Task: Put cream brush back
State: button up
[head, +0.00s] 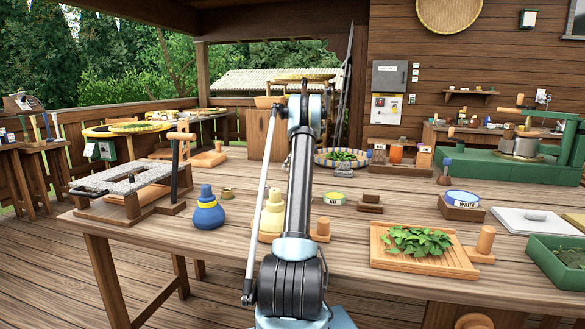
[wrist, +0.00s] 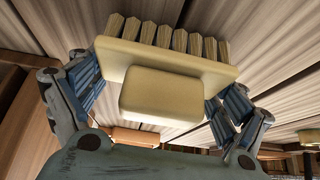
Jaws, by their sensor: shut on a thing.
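In the wrist view, my gripper (wrist: 161,97) is shut on a cream brush (wrist: 165,94). In the head view, my arm stands up in the middle of the picture; the gripper and the brush cannot be made out there.
A stone-topped stand (head: 122,178) is at left.

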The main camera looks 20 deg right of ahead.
jog(key=shift+f, duration=0.25)
jog(key=o, duration=0.7)
